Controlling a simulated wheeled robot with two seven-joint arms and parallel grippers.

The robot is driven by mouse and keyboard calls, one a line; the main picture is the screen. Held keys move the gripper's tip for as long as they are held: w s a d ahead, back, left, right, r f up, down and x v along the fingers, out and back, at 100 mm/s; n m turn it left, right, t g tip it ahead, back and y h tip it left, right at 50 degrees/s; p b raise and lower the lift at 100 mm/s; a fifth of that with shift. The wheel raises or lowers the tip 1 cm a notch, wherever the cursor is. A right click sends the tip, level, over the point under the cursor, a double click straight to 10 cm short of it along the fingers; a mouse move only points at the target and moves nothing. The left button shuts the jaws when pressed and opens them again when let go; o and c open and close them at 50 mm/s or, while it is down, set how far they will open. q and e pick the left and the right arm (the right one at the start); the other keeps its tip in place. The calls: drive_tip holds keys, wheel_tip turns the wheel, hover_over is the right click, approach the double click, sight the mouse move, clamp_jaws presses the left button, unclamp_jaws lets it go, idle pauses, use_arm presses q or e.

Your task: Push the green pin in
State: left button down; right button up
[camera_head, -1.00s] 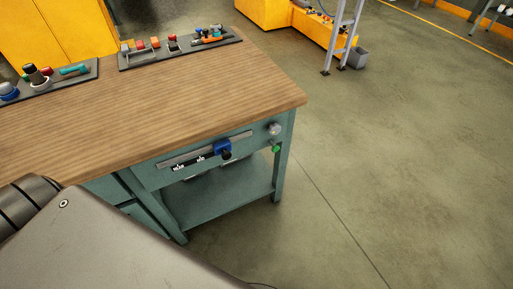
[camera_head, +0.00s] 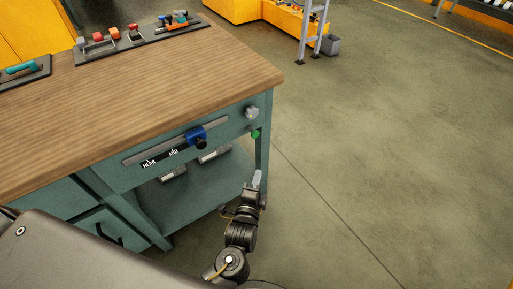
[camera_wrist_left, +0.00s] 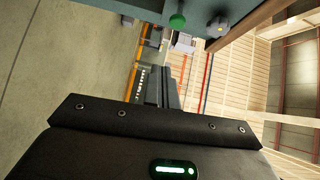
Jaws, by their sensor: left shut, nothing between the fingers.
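The green pin (camera_head: 256,134) sticks out from the bench front near its right corner, just below a pale round knob (camera_head: 251,112). In the left wrist view the green pin (camera_wrist_left: 177,21) is at the top, slightly right of centre, with the knob (camera_wrist_left: 218,24) to its right. My left gripper (camera_head: 257,178) is shut and empty. It points upward, below the pin and apart from it. Its closed fingers also show in the left wrist view (camera_wrist_left: 169,85). My right gripper is in neither view.
The teal workbench has a wooden top (camera_head: 150,85) with an edge overhanging the pin. A blue slider (camera_head: 196,135) sits on a rail (camera_head: 160,148) left of the pin. Open floor (camera_head: 390,160) lies to the right. Trays of small parts stand on the top.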

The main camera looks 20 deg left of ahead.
use_arm(q)
wheel_tip(320, 180, up, 2)
approach(258, 134)
drive_tip(key=w+d, duration=0.3)
drive_tip(key=w, duration=0.1)
drive_tip(key=shift+w+a+f+b, duration=0.2)
drive_tip(key=shift+w+a, duration=0.3)
drive_tip(key=shift+a, duration=0.25)
drive_tip(key=shift+w+a+f+b, duration=0.15)
drive_tip(key=shift+w+a, duration=0.35)
drive_tip(key=shift+a, duration=0.3)
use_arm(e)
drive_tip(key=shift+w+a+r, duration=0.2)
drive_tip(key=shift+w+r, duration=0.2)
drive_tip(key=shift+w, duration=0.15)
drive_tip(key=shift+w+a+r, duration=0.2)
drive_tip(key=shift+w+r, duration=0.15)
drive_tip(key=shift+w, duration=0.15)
use_arm(q)
drive_tip(key=shift+r, duration=0.15)
